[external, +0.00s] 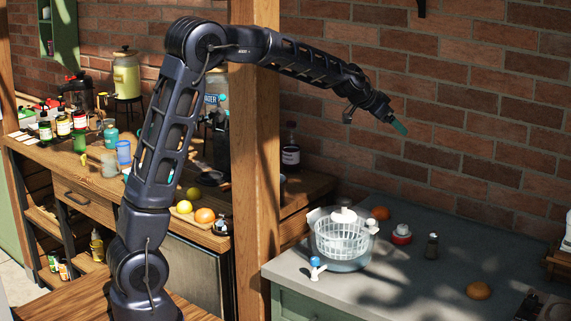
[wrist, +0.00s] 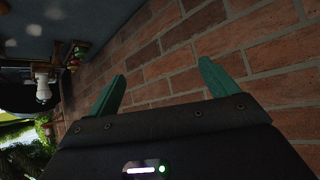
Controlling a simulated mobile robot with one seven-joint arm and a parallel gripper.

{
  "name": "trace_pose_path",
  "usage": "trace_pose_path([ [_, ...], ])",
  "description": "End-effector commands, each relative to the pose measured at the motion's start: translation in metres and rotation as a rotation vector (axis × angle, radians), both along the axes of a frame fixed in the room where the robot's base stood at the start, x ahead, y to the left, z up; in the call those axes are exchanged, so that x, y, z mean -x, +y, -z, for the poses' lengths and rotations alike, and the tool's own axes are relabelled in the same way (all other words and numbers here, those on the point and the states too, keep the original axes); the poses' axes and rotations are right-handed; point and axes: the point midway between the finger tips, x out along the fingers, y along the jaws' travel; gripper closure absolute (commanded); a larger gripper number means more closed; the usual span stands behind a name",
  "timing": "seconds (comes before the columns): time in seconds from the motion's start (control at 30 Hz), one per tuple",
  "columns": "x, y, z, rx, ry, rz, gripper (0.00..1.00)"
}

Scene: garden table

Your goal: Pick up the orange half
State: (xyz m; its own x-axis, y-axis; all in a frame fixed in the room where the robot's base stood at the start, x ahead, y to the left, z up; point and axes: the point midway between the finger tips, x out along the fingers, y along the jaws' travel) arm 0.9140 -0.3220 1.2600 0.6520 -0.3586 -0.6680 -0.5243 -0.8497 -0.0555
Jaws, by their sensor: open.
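My gripper (external: 399,127) is raised high over the grey counter, in front of the brick wall, in the external view. In the wrist view my gripper (wrist: 162,82) shows two green fingers spread apart with nothing between them. I cannot tell for sure which fruit is the orange half. A small yellow-orange piece (external: 184,207) lies beside a round orange (external: 204,215) on a board on the wooden counter, far to the left of and below my gripper. Two round orange-brown things lie on the grey counter, one at the back (external: 380,213) and one at the front right (external: 478,290).
A clear bowl with a white basket (external: 342,240) stands on the grey counter (external: 400,280). Near it are a red-and-white container (external: 401,235), a dark shaker (external: 431,246) and a blue-topped item (external: 316,266). A wooden post (external: 255,150) rises between the two counters.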

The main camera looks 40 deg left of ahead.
Motion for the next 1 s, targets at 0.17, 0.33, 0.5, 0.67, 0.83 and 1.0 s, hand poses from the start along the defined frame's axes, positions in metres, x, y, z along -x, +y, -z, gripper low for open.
trace_pose_path([
  [0.17,-0.023,0.023,0.091,-0.053,0.160,-0.057,0.14],
  [0.33,-0.033,0.046,0.163,-0.098,0.288,-0.113,0.14],
  [0.5,-0.037,0.062,0.206,-0.129,0.366,-0.153,0.14],
  [0.67,-0.037,0.068,0.222,-0.140,0.396,-0.169,0.14],
  [0.83,-0.041,0.067,0.235,-0.143,0.400,-0.170,0.14],
  [1.0,-0.049,0.064,0.256,-0.143,0.400,-0.170,0.14],
])
